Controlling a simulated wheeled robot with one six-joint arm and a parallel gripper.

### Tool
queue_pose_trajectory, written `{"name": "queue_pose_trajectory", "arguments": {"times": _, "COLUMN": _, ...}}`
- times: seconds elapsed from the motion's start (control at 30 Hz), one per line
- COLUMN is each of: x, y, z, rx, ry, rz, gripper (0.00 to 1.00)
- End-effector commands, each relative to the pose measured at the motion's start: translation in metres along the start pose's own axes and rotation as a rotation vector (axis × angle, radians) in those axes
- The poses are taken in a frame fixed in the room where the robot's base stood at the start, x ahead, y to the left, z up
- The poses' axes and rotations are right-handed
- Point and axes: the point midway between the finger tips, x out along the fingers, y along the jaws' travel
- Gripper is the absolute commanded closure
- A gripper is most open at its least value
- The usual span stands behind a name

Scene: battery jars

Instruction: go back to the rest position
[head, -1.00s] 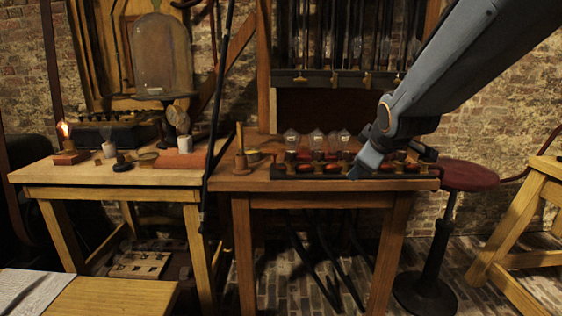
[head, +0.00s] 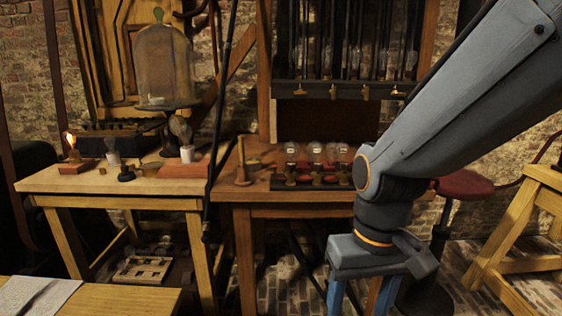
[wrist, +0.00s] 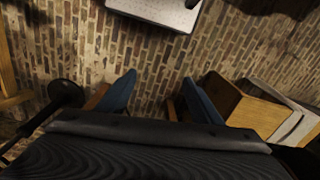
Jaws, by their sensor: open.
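My gripper (head: 356,292) hangs pointing down in front of the right wooden table (head: 262,205) in the head view, its fingers running to the bottom edge. In the wrist view the two blue fingers of my gripper (wrist: 148,103) are spread apart with only brick floor between them. It holds nothing. My forearm comes in from the upper right and hides the right end of the table and part of the row of bulbs.
Clear bulbs on bases (head: 315,165) stand on the right table. The left table (head: 60,184) carries a lit bulb (head: 71,144) and a glass dome (head: 165,65). A red stool (head: 465,185) stands at right. A wooden surface with paper (head: 35,297) is at lower left.

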Motion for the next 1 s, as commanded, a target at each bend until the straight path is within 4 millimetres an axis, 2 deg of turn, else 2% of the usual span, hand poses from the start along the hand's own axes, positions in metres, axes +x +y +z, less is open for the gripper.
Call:
{"name": "queue_pose_trajectory", "arguments": {"times": 0.03, "x": -0.012, "y": 0.005, "z": 0.002, "rx": 0.017, "ry": -0.002, "rz": 0.003, "gripper": 0.41}}
{"name": "queue_pose_trajectory", "arguments": {"times": 0.4, "x": -0.054, "y": 0.046, "z": 0.010, "rx": 0.128, "ry": -0.004, "rz": 0.028, "gripper": 0.41}}
{"name": "queue_pose_trajectory", "arguments": {"times": 0.63, "x": -0.060, "y": 0.059, "z": 0.013, "rx": 0.156, "ry": -0.004, "rz": 0.035, "gripper": 0.41}}
{"name": "queue_pose_trajectory", "arguments": {"times": 1.0, "x": -0.059, "y": 0.060, "z": 0.013, "rx": 0.158, "ry": -0.003, "rz": 0.035, "gripper": 0.41}}
